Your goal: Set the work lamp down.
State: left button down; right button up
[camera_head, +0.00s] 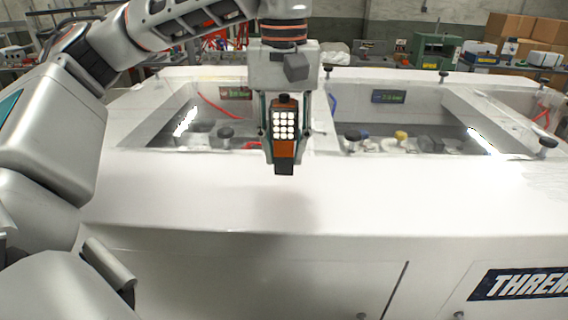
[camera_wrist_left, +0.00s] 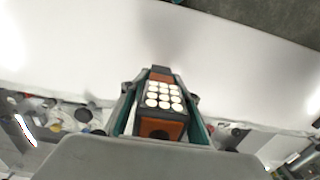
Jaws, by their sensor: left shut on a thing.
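The work lamp (camera_head: 284,122) is a small orange and dark block with a panel of round white lights facing the head camera. My left gripper (camera_head: 285,135) points down and is shut on the work lamp, with a finger at each side. The lamp's dark lower end hangs in front of the white bench top (camera_head: 180,190). A soft shadow lies on the top below it, and a gap to the surface seems to remain. In the left wrist view the lamp (camera_wrist_left: 160,103) sits between the teal-edged fingers. My right gripper is not in view.
The front strip of the white top is clear. Behind it are two sunken glazed bays, with dark knobs (camera_head: 226,132) and small parts, including a yellow one (camera_head: 401,136). A green machine (camera_head: 437,50) and cardboard boxes (camera_head: 510,27) stand at the back right.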

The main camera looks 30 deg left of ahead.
aim_at(284, 96)
pick_arm(q)
jog(key=shift+f, duration=1.75)
jog(key=shift+f, duration=0.1)
jog(key=c, duration=1.5)
grip_release()
notch_tip(284, 96, up, 12)
jog(key=shift+r, duration=0.15)
